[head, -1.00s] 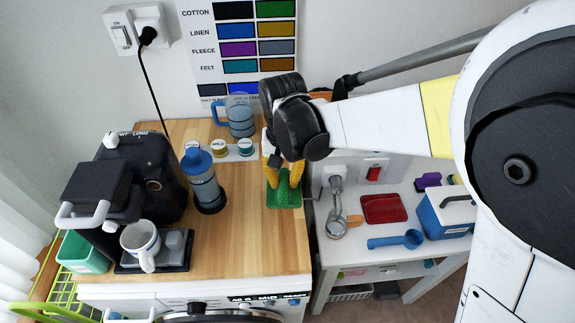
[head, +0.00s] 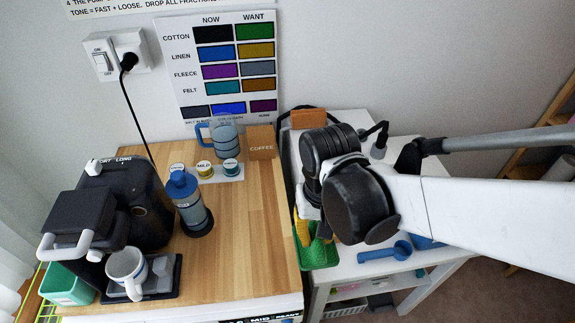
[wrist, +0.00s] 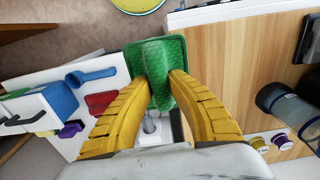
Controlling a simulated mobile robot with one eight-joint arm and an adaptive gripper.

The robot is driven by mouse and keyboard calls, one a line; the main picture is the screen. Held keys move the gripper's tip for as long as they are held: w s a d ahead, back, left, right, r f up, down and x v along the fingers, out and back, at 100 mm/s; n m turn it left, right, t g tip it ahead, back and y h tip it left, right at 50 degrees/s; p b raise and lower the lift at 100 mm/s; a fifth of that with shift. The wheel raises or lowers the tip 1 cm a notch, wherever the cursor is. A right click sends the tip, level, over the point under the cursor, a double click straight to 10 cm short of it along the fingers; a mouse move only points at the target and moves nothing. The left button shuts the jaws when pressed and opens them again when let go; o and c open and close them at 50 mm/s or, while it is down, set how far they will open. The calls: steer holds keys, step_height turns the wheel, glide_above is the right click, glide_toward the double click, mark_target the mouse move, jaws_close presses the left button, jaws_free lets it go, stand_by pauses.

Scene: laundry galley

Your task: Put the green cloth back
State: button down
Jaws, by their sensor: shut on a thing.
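The green cloth (head: 318,254) is folded into a flat rectangle with a ridge between my fingers. My gripper (head: 304,230) points down and is shut on it. In the head view the cloth shows by the left edge of the white table, beside the wooden counter's right edge; most of the gripper is behind my own arm. In the wrist view the green cloth (wrist: 155,55) sits between the yellow fingertips of my gripper (wrist: 161,82), over the border between table and counter. I cannot tell its height above them.
A red cloth (wrist: 99,103), a blue scoop (head: 386,251) and a blue box (wrist: 50,100) are on the white table (head: 345,272). On the wooden counter (head: 250,255) stand a blue bottle (head: 188,205), a coffee box (head: 261,142) and a coffee machine. The counter's front right is clear.

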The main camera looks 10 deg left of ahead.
steer(key=a+f+b, duration=0.1)
steer(key=a+f, duration=0.1)
steer(key=a, duration=0.1)
steer(key=a+f+b, duration=0.1)
steer(key=a+f, duration=0.1)
steer(key=a, duration=0.1)
steer(key=s+a+f+b, duration=0.1)
steer(key=a+f, duration=0.1)
steer(key=a, duration=0.1)
steer(key=shift+s+a, duration=0.1)
steer(key=shift+a, duration=0.25)
steer(key=shift+f+b, duration=0.95)
steer(key=shift+f, duration=0.95)
steer(key=shift+f, duration=0.15)
steer(key=c, duration=1.4)
jaws_free()
